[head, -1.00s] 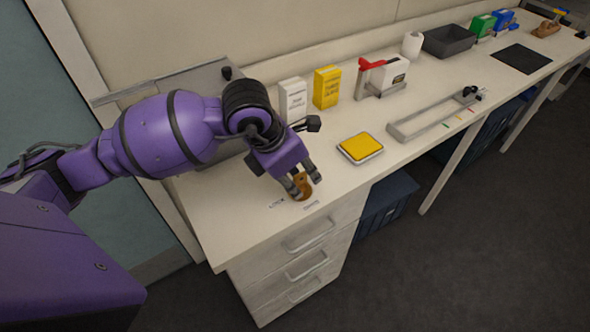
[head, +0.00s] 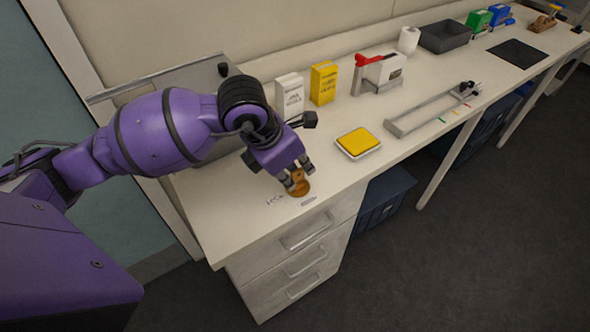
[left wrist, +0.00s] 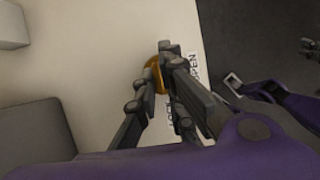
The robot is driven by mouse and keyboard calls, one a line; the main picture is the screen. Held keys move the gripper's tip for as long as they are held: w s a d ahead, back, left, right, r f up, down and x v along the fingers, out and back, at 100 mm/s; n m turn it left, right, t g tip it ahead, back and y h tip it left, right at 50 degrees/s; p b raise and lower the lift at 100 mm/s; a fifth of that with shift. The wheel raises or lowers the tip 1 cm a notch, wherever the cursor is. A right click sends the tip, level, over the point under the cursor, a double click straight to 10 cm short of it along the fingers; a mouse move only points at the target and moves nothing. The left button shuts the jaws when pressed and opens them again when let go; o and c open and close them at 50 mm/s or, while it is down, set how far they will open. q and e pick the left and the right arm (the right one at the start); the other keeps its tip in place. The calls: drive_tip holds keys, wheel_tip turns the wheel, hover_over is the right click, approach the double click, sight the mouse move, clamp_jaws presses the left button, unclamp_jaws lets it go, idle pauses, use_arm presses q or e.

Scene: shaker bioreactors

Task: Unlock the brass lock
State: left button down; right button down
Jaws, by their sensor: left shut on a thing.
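The brass lock (head: 299,188) is a small round brass-coloured piece near the front edge of the counter, beside the dark lettering on the top. My left gripper (head: 295,177) reaches down to it from the upper left and is shut on it. In the left wrist view the brass lock (left wrist: 154,73) is mostly hidden behind the fingers of my left gripper (left wrist: 158,75). Lettering (left wrist: 194,68) that seems to read "OPEN" lies to the right of it, with more lettering partly covered by a finger.
A yellow-topped square pad (head: 358,141) lies to the right of the lock. White (head: 289,95) and yellow (head: 323,83) boxes stand behind. A grey metal frame (head: 432,110) lies farther right. Drawers (head: 300,255) are below. The front counter near the lettering is clear.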

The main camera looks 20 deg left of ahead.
use_arm(q)
drive_tip(key=shift+s+f, duration=0.15)
drive_tip(key=shift+f, duration=0.2)
use_arm(e)
drive_tip(key=shift+f, duration=0.1)
use_arm(q)
drive_tip(key=shift+a+f+m, duration=0.1)
drive_tip(key=shift+m, duration=0.2)
drive_tip(key=shift+f+m+g+h+b, duration=0.1)
drive_tip(key=shift+m+g+h+b, duration=0.3)
drive_tip(key=shift+m, duration=0.5)
drive_tip(key=shift+f+m+g+h+b, duration=0.1)
drive_tip(key=shift+m+g+b, duration=0.2)
drive_tip(key=shift+m+b, duration=0.45)
drive_tip(key=shift+r+m, duration=0.15)
drive_tip(key=shift+m, duration=0.3)
use_arm(e)
drive_tip(key=shift+g, duration=0.3)
drive_tip(key=s+f, duration=0.2)
drive_tip(key=f, duration=0.1)
drive_tip(key=shift+s+f, duration=0.15)
drive_tip(key=shift+s, duration=0.1)
